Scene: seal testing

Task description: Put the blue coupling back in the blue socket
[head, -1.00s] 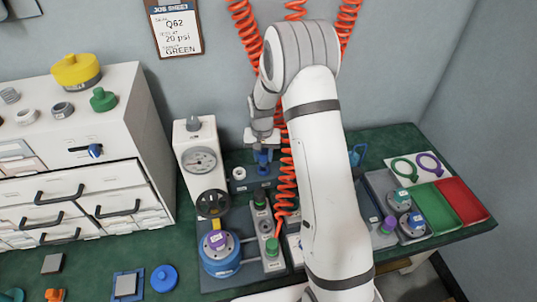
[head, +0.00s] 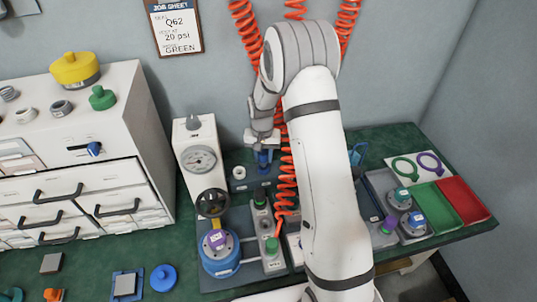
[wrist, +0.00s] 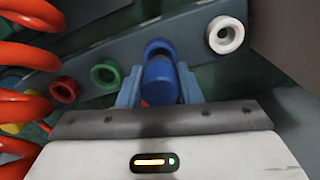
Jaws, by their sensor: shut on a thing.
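My gripper (head: 263,152) is at the back of the bench, in front of a dark rack (head: 258,184). In the wrist view, my gripper (wrist: 159,74) is shut on the blue coupling (wrist: 160,84), with one pale blue finger on each side. The coupling also shows as a small blue piece in the head view (head: 264,161). A blue rounded rim (wrist: 158,46), seemingly the blue socket, shows just beyond the coupling's far end and in line with it. The coupling hides most of it. I cannot tell whether the two touch.
In the wrist view, a white socket (wrist: 226,35) is to the right, and a green socket (wrist: 105,74) and a red socket (wrist: 65,89) to the left. Coiled orange hoses (wrist: 25,50) hang close on the left. A gauge box (head: 200,160) stands left of my gripper.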

